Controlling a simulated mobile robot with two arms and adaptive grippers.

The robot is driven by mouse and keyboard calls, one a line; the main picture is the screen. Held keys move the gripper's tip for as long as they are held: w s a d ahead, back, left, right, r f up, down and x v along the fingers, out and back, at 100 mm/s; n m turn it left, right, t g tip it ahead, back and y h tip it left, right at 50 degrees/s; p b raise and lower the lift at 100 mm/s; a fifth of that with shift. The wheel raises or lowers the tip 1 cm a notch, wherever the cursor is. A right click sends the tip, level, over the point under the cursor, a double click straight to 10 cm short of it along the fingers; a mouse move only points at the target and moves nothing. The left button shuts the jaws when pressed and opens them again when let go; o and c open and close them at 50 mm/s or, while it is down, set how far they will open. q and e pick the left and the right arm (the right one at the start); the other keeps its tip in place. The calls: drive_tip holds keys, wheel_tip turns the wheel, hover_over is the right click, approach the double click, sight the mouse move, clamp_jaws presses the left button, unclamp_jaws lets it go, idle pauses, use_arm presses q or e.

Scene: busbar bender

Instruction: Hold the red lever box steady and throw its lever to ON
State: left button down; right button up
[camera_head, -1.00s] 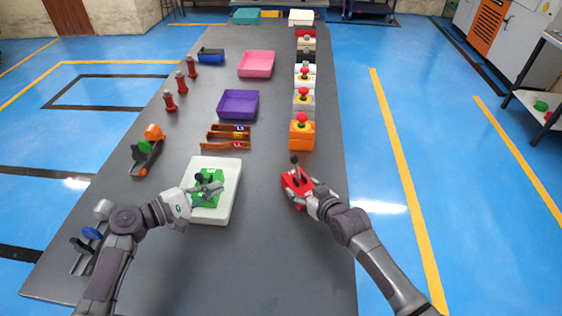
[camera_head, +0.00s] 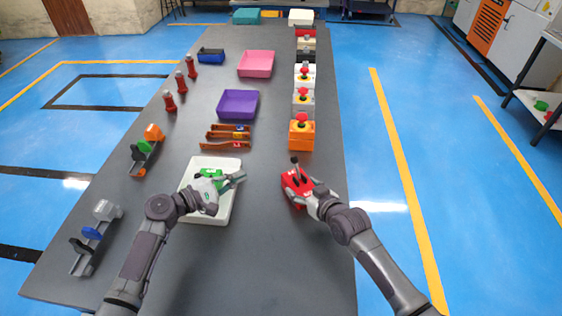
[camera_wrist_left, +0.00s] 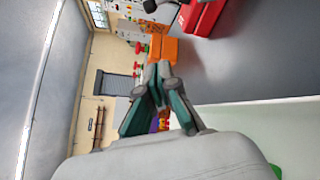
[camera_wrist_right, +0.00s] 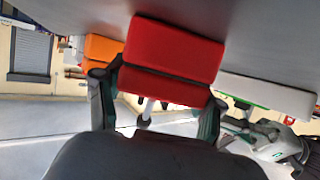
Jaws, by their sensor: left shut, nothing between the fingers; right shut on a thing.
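The red lever box (camera_head: 289,186) stands on the grey table at centre right. Its dark lever (camera_head: 294,161) sticks up from the far side with a round knob. My right gripper (camera_head: 312,192) is shut on the box from the near right side. In the right wrist view, the red body (camera_wrist_right: 172,60) sits between its two fingers. My left gripper (camera_head: 238,179) is shut and empty, over the white tray, left of the red box and apart from it. In the left wrist view its fingertips (camera_wrist_left: 158,76) meet, and the red box (camera_wrist_left: 203,17) is at the top.
The white tray (camera_head: 225,216) holds a green box (camera_head: 211,173), partly hidden by my left gripper. An orange box with a red button (camera_head: 301,137) stands behind the red box, in a row of similar boxes. Brown strips (camera_head: 228,136) lie behind the tray. Table in front is clear.

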sight(297, 168)
use_arm(q)
drive_tip(key=x, duration=1.1)
drive_tip(key=shift+w+d, duration=0.15)
drive_tip(key=shift+d, duration=0.15)
drive_tip(key=shift+s+d+r, duration=0.3)
drive_tip(key=shift+s+d, duration=0.05)
drive_tip(key=shift+d, duration=0.2)
drive_tip(key=shift+s+d+r, duration=0.3)
drive_tip(key=shift+d+r, duration=0.05)
drive_tip(key=shift+d, duration=0.2)
drive_tip(key=shift+s+d+r, duration=0.2)
drive_tip(key=shift+d+r, duration=0.05)
drive_tip(key=shift+d, duration=0.15)
drive_tip(key=shift+s+d+r+m, duration=0.1)
drive_tip(key=shift+r+m, duration=0.05)
drive_tip(key=shift+m, duration=0.35)
